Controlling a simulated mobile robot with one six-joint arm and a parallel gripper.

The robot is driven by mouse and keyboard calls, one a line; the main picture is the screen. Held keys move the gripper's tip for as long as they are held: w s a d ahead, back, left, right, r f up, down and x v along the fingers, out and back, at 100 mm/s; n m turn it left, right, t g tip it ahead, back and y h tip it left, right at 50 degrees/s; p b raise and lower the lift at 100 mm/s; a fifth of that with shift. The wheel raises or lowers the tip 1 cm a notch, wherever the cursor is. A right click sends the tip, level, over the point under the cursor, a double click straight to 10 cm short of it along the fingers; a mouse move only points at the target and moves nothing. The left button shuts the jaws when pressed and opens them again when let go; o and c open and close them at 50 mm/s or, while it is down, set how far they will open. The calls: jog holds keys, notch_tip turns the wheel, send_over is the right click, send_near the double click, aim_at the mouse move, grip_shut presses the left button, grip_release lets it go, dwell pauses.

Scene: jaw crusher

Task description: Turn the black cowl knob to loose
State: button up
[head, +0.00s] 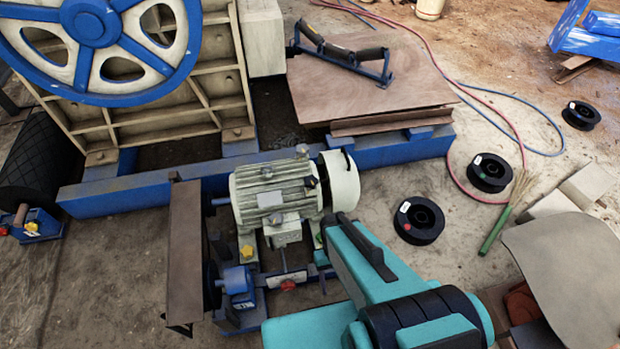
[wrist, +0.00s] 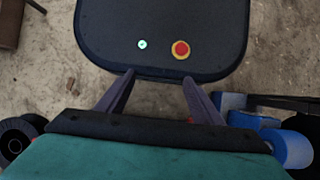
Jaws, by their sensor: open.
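The motor (head: 275,190) has a ribbed grey-green body and a pale cowl (head: 341,180) on its right end. A small black knob (head: 311,182) sits at the seam between body and cowl, beside the cowl's left edge. Its setting is too small to read. My gripper (wrist: 158,82) shows in the wrist view with two fingers spread apart and nothing between them. The knob is not seen in that view.
Black spools (head: 419,220) lie on the floor to the right, with red and blue hoses (head: 510,115). A blue beam (head: 140,190) runs behind the motor. A brown guard plate (head: 185,250) stands at its left. A yellow knob (head: 247,251) and red knob (head: 287,285) are below.

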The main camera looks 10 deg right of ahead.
jog(key=w+r+m+t, duration=0.1)
jog(key=w+r+m, duration=0.2)
jog(key=w, duration=0.8)
notch_tip(320, 180, up, 19)
jog(key=m+t+p, duration=0.2)
jog(key=m+t, duration=0.2)
jog(key=m, duration=0.5)
send_over(311, 180)
jog(key=shift+a+f, duration=0.1)
jog(key=shift+f, duration=0.2)
jog(key=shift+s+f+p, duration=0.1)
jog(key=shift+f+p, duration=0.55)
jog(key=shift+f, duration=6.1)
jog(key=c, duration=1)
jog(key=shift+c, duration=0.2)
